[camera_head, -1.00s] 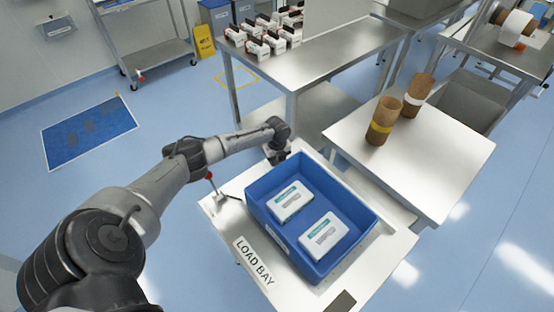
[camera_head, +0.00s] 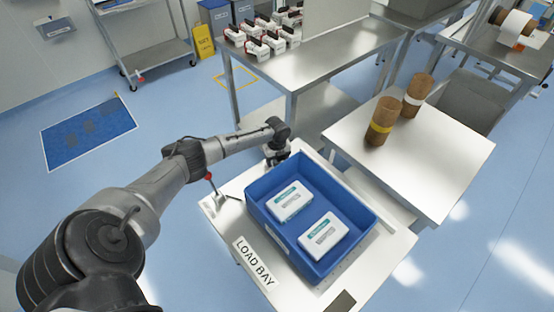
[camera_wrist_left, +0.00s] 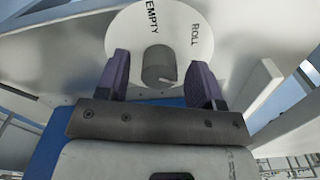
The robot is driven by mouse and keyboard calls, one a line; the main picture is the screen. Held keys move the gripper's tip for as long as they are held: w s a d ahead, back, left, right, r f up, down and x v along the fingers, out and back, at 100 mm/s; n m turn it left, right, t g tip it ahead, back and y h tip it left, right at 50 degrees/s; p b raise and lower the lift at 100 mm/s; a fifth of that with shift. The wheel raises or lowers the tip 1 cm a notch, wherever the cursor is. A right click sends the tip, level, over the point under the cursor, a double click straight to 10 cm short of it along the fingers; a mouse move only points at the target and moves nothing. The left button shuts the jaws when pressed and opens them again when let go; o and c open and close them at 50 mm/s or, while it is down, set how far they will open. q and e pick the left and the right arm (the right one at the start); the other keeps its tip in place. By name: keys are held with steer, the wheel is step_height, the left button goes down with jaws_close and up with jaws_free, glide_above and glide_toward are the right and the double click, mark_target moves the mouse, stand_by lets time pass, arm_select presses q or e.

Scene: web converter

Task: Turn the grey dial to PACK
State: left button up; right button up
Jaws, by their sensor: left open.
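The grey dial (camera_wrist_left: 159,66) shows in the left wrist view as a short round knob on a white disc (camera_wrist_left: 198,50). The words EMPTY and ROLL are readable on the disc; PACK is not visible. My left gripper (camera_wrist_left: 160,78) is open, with one dark finger on each side of the knob and a gap on both sides. In the head view, my left gripper (camera_head: 277,157) is at the back left corner of the blue tray, and the dial cannot be made out there. My right gripper is not in view.
The blue tray (camera_head: 258,212) holds two white packs on the LOAD BAY table (camera_head: 232,190). A red-knobbed lever (camera_head: 210,179) stands left of it. A side table (camera_head: 440,160) bears two brown rolls (camera_head: 381,122). A steel bench (camera_head: 320,65) with several boxes stands behind.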

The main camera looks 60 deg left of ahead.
arm_select(q)
step_height(320, 180, up, 14)
steer(key=p, duration=0.2)
steer(key=shift+p, duration=0.35)
steer(key=shift+f, duration=0.1)
stand_by(0.7)
